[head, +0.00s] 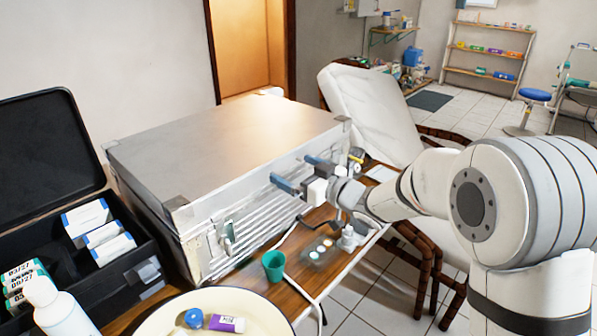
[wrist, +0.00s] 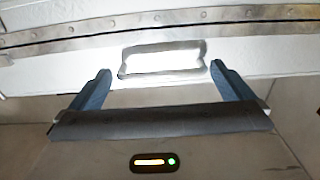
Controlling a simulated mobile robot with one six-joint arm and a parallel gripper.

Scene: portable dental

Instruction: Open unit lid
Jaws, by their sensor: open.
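The unit is a large silver metal case (head: 235,130) on the wooden table in the head view. Its flat lid is shut. Slats and a latch (head: 226,236) show on the front. My gripper (head: 289,168) is at the right part of the front face, with its blue fingers pointing at the case. In the wrist view my gripper (wrist: 160,70) is open, with one finger to each side of a bright, pale handle-like piece (wrist: 163,58). The fingers do not visibly touch it. A riveted metal strip (wrist: 160,23) runs above that piece.
An open black case (head: 40,150) with small boxes stands at the left. A cream basin (head: 265,315), a green cup (head: 273,265) and a small white bottle (head: 348,238) stand in front of the unit. A reclining chair (head: 370,110) is behind at the right.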

